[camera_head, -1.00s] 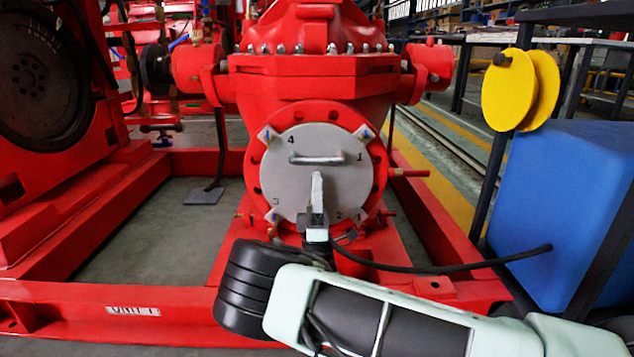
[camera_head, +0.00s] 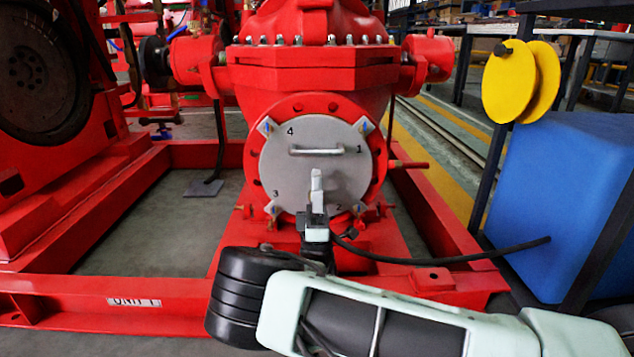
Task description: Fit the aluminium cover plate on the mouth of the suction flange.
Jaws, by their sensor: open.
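The grey aluminium cover plate (camera_head: 290,170) sits upright over the mouth of the red suction flange (camera_head: 314,104), roughly centred on it. It carries a bar handle (camera_head: 316,151) in its upper half and the numbers 1 to 4 near four corner tabs. The tabs line up with fasteners on the flange; whether the plate is flush I cannot tell. My gripper (camera_head: 316,182) is in front of the plate's lower half, below the handle, open and apart from it. My gripper and wrist hide part of the plate's lower edge.
The red pump body (camera_head: 310,75) rises above the flange. The red base frame (camera_head: 180,308) runs below and around it. A blue box (camera_head: 560,200) and yellow discs (camera_head: 508,82) stand to the right. A black cable (camera_head: 430,268) crosses beside my arm.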

